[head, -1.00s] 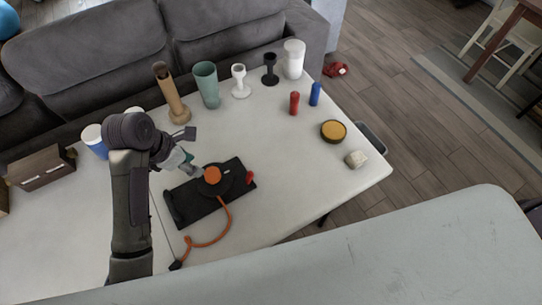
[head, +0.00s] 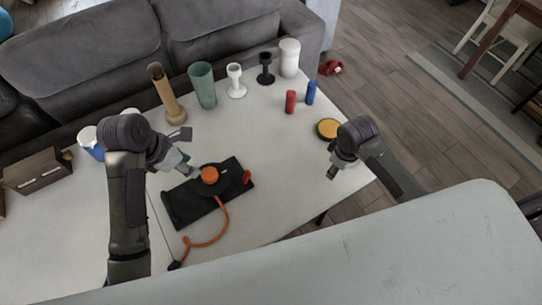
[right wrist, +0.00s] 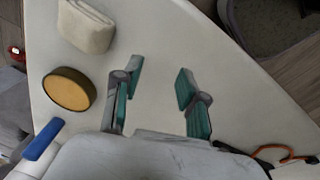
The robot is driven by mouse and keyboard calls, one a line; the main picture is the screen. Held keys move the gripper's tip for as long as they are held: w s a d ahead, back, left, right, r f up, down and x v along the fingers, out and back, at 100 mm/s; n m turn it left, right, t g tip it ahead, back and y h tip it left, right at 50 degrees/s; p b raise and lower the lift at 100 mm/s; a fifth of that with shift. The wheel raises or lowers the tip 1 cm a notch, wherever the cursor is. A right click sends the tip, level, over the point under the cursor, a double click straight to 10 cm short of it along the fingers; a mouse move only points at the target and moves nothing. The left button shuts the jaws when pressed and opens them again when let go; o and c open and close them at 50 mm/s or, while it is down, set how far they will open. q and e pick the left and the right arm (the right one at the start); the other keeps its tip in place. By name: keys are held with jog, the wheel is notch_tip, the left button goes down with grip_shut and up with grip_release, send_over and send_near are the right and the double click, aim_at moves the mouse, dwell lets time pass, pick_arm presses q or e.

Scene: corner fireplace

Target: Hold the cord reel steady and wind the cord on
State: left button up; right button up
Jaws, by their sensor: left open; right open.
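The cord reel (head: 228,181) is a black disc on a black base (head: 189,212), lying on the white table. Orange cord shows at its hub (head: 209,175), and a loose orange cord (head: 222,224) runs off the front to a black plug end (head: 174,265). A red knob (head: 247,177) sits at the reel's right side. My left gripper (head: 190,171) is open at the reel's left edge; whether it touches is unclear. My right gripper (head: 332,173) is open and empty above the table's right end; its separate fingers show in the right wrist view (right wrist: 160,92).
A yellow-topped round tin (right wrist: 69,89) and a pale cloth-like block (right wrist: 86,25) lie near my right gripper. Red (head: 290,101) and blue (head: 311,92) cylinders, cups and candle holders stand along the back. The table between reel and right gripper is clear.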

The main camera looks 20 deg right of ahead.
aim_at(249, 172)
jog(key=w+a+r+m+t+y, duration=0.1)
jog(key=a+r+m+y, duration=0.3)
jog(key=a, duration=0.6)
jog(key=w+a+r+t+y, duration=0.1)
jog(key=w+a+r+y, duration=0.1)
jog(key=a+r, duration=0.55)
jog(key=x, duration=1.5)
jog(key=shift+s+a+f, duration=0.1)
jog(key=shift+a+f, duration=0.15)
jog(key=shift+a, duration=0.1)
jog(key=shift+c, duration=0.2)
grip_shut()
